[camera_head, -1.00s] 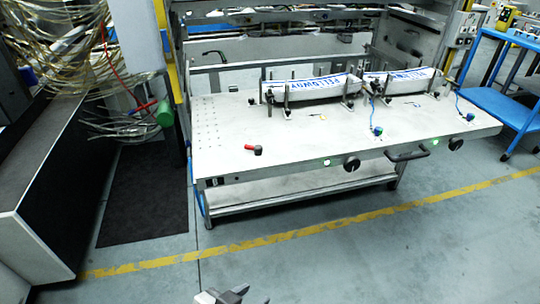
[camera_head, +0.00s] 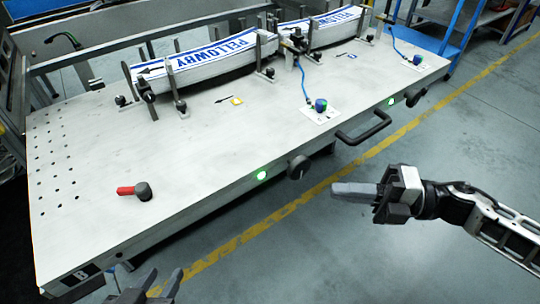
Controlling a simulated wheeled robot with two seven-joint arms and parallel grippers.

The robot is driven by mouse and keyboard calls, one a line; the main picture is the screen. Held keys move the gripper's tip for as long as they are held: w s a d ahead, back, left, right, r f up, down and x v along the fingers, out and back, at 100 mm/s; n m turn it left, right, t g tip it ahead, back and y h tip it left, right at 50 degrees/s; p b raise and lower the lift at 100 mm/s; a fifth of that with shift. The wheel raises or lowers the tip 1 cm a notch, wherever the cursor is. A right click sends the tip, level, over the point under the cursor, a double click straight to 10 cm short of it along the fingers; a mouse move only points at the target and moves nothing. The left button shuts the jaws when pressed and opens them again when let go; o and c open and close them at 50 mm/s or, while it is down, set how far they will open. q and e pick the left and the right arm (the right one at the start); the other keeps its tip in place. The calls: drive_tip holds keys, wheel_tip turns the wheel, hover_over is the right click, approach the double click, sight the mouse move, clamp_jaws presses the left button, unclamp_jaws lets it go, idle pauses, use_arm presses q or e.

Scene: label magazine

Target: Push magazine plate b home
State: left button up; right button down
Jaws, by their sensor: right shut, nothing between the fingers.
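Magazine plate b (camera_head: 200,140) is a wide pale plate with a "B" mark at its front left corner. Its front edge carries a black bar handle (camera_head: 364,130), a dark round knob (camera_head: 298,168) and two green lights. Two stacks of white and blue labels, the left one (camera_head: 205,58) reading PELLOWBY, sit between posts at its back. My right gripper (camera_head: 336,190) is shut and empty, in front of the plate and below the handle, touching nothing. My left gripper (camera_head: 160,276) shows only its fingers at the bottom edge. They are apart and empty, in front of the plate.
A red-handled lever (camera_head: 134,190) lies on the plate's front left. A blue button with a cable (camera_head: 320,105) stands near its front edge. A blue cart (camera_head: 425,45) is behind at right. Floor with a yellow line (camera_head: 215,255) is clear in front.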

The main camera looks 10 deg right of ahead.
approach(257, 170)
drive_tip(key=s+a, duration=0.2)
drive_tip(key=a, duration=0.2)
drive_tip(key=w, duration=0.1)
drive_tip(key=w+a, duration=0.1)
drive_tip(key=w, duration=0.1)
drive_tip(key=shift+w+a, duration=0.35)
drive_tip(key=shift+w, duration=0.2)
drive_tip(key=shift+w, duration=0.1)
